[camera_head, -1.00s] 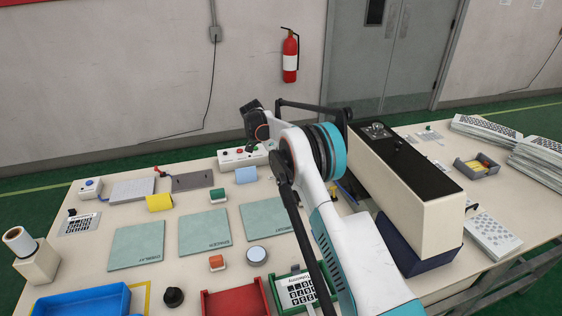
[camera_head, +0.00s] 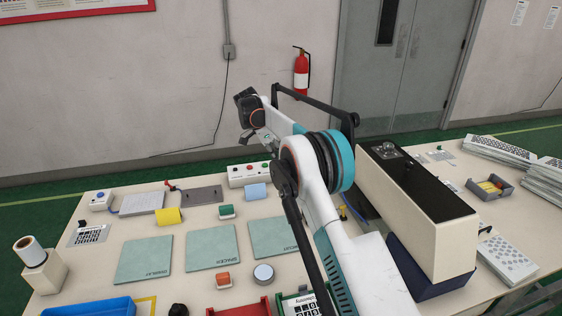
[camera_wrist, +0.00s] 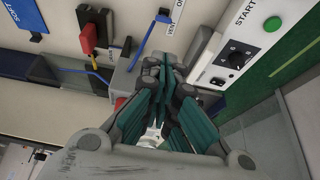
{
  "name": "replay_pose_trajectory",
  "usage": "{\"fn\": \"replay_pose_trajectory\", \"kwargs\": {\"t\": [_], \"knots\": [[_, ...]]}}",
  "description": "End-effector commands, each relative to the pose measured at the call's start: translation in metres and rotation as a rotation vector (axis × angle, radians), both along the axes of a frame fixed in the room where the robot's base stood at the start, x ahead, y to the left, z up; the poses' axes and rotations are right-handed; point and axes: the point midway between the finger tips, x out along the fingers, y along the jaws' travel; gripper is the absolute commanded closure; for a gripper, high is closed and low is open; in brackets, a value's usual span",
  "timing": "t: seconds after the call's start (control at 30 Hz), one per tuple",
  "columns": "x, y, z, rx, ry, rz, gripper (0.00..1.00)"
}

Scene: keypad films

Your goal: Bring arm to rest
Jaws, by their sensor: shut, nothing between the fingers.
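My arm rises over the right middle of the workbench (camera_head: 190,285), bent at a teal-ringed joint. My gripper (camera_head: 246,138) is at the upper end of the arm, above the back of the bench, small in the head view. In the wrist view my gripper (camera_wrist: 165,90) shows its dark teal fingers close together with nothing held between them.
A large cream and black machine (camera_head: 420,210) stands right of my arm. Three green mats (camera_head: 212,248) lie on the bench, with a button box (camera_head: 248,174) behind them. A blue tray (camera_head: 100,306) and red tray (camera_head: 240,309) are at the front. A fire extinguisher (camera_head: 301,72) hangs on the wall.

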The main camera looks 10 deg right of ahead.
Motion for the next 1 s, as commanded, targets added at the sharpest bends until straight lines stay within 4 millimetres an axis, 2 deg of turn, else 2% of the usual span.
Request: {"fn": "replay_pose_trajectory", "kwargs": {"t": [0.37, 0.47, 0.67, 1.0], "knots": [[-0.002, 0.0, 0.006, 0.004, 0.0, 0.012, 1.0], [-0.007, -0.001, 0.021, 0.013, 0.002, 0.05, 1.0], [-0.031, -0.002, 0.067, 0.047, 0.007, 0.188, 1.0], [-0.092, -0.002, 0.137, 0.088, 0.003, 0.442, 1.0]]}}
